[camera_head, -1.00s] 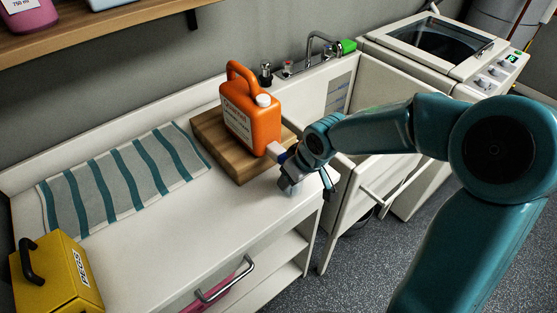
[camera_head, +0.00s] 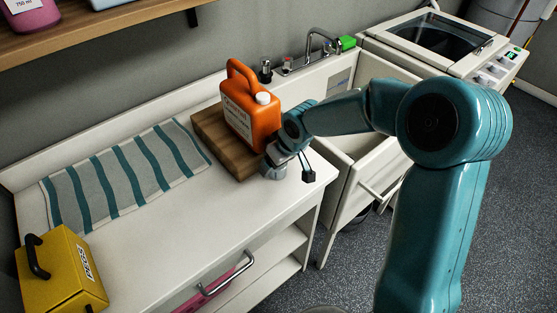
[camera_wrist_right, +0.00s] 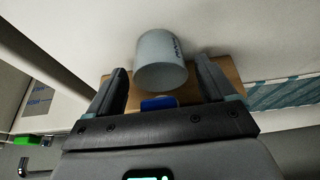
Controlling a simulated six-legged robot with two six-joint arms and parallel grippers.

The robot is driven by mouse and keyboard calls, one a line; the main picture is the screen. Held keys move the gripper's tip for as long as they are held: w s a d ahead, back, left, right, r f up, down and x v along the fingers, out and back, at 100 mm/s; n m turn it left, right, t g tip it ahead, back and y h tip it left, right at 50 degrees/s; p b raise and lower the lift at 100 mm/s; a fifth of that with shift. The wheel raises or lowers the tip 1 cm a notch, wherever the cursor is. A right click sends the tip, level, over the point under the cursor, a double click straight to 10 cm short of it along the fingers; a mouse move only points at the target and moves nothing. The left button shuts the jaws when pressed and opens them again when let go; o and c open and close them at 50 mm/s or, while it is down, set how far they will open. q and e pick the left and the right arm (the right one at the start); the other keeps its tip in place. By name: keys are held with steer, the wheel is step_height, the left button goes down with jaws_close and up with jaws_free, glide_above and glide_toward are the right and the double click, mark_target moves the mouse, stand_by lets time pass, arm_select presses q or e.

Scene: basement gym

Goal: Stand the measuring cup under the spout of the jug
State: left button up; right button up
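The orange jug (camera_head: 250,115) stands upright on a wooden board (camera_head: 215,140) on the white counter. A blue piece (camera_wrist_right: 158,103), perhaps part of its spout, shows in the right wrist view; my arm hides the spout in the head view. The pale grey measuring cup (camera_wrist_right: 160,58) has dark lettering. It also shows in the head view (camera_head: 270,171), at the board's front corner just below my right gripper (camera_head: 281,158). In the wrist view my right gripper (camera_wrist_right: 160,82) is open, with the cup between and beyond the fingertips and gaps on both sides. My left gripper is out of view.
A striped cloth (camera_head: 125,175) lies left on the counter, with a yellow box (camera_head: 62,275) at the front left. A sink with a tap (camera_head: 312,45) and a green item (camera_head: 347,43) are behind right. The counter front between box and board is clear.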

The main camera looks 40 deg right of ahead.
steer(key=shift+r+p, duration=0.3)
steer(key=shift+p, duration=0.05)
steer(key=v, duration=1.1)
steer(key=shift+s+r+b, duration=0.2)
steer(key=shift+r+b, duration=0.15)
steer(key=shift+b, duration=0.1)
steer(key=shift+s, duration=0.1)
